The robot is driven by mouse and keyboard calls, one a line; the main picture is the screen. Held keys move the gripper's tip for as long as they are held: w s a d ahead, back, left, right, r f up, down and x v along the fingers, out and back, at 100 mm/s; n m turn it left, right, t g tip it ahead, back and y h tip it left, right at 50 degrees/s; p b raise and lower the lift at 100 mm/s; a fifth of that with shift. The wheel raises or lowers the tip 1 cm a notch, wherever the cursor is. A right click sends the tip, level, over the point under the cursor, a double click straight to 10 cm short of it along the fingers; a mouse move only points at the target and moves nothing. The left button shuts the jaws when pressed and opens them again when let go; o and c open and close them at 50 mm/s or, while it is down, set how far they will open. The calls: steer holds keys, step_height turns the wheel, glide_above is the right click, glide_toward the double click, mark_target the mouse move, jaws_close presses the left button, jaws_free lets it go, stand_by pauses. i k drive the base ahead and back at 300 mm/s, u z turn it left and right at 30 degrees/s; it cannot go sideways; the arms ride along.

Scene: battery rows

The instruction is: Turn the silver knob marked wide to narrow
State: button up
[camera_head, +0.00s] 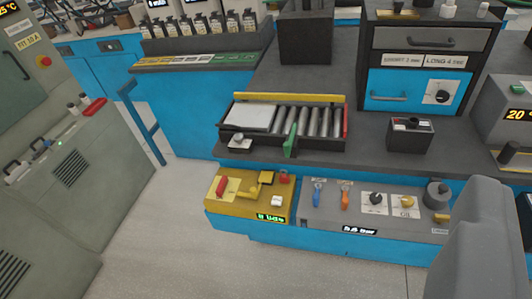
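No label reading wide to narrow can be made out at this size. A small silver-grey knob-like piece (240,142) sits at the front left of the roller tray. A dark knob on a white plate (442,97) is on the blue cabinet front, its marking too small to read. A black knob (376,198) and a yellow knob (407,202) stand on white plates on the grey front panel. A grey rounded part of my gripper (485,235) fills the lower right, apart from these knobs. Its fingertips cannot be made out, and it hides the panel's right end.
The roller tray (338,128) holds a pale plate and a green lever. A yellow control box (228,208) is at the bench's front left. A dark box (409,135) stands on the right bench top. Grey cabinets (60,190) line the left, with clear floor (160,235) between.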

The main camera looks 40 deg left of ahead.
mark_target(238, 138)
steer(key=z, duration=0.6)
steer(key=k, duration=0.8)
steer(key=z, duration=0.45)
steer(key=i, duration=0.85)
steer(key=u, duration=0.8)
steer(key=i, duration=1.25)
steer(key=u, duration=0.9)
steer(key=i, duration=0.35)
steer(key=u, duration=0.2)
